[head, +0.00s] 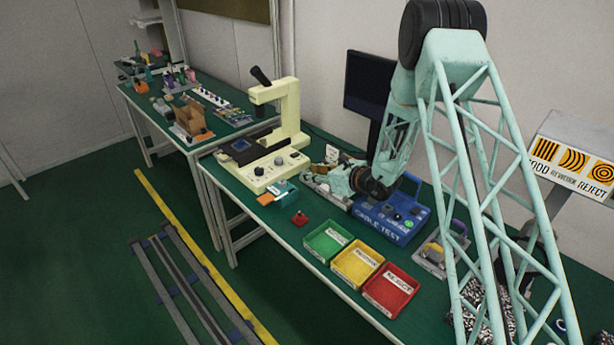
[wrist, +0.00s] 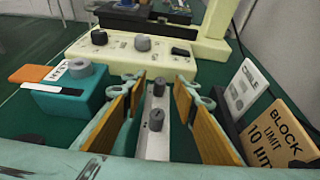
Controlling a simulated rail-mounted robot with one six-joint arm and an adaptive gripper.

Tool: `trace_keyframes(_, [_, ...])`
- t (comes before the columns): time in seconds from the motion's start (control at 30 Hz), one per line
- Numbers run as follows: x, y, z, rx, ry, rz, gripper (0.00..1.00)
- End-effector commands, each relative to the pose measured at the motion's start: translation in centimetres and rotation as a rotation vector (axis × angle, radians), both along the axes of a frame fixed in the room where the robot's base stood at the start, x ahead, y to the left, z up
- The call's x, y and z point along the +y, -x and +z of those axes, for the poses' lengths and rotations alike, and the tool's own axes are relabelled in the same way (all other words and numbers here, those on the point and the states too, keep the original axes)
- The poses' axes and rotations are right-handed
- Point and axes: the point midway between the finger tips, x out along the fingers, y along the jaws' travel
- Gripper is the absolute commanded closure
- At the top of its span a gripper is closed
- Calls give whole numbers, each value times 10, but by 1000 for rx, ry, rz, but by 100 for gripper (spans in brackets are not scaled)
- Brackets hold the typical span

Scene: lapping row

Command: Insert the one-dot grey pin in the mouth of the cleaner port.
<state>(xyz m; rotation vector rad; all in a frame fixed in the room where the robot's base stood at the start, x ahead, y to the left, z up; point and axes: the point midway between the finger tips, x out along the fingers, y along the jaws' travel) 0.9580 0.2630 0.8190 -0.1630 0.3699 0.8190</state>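My gripper (wrist: 158,97) is open, its orange-padded fingers apart on either side of a light grey strip. In the head view my gripper (head: 312,176) is over the bench, beside the cream instrument. Two dark grey pins stand upright on the strip: a far pin (wrist: 159,86) and a near pin (wrist: 156,119). Both appear between the fingers; I cannot tell whether either touches a pad. No dot marks are readable. A teal box (wrist: 62,101) with a grey round port on top, likely the cleaner port, stands left of the gripper; it also shows in the head view (head: 284,193).
The cream instrument (wrist: 120,62) stands close behind the strip. A block-limit sign (wrist: 277,135) and a white panel (wrist: 241,92) stand close at right. In the head view, a blue cable tester (head: 385,222) and green, yellow and red trays (head: 325,242) sit nearby.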

Motion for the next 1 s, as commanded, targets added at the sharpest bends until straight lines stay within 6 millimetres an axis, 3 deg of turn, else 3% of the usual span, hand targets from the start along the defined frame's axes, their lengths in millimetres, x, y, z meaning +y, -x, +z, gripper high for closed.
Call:
trace_keyframes(0.73, [7,-6,-4,0,0,0,73])
trace_keyframes(1.0, [7,-6,-4,0,0,0,96])
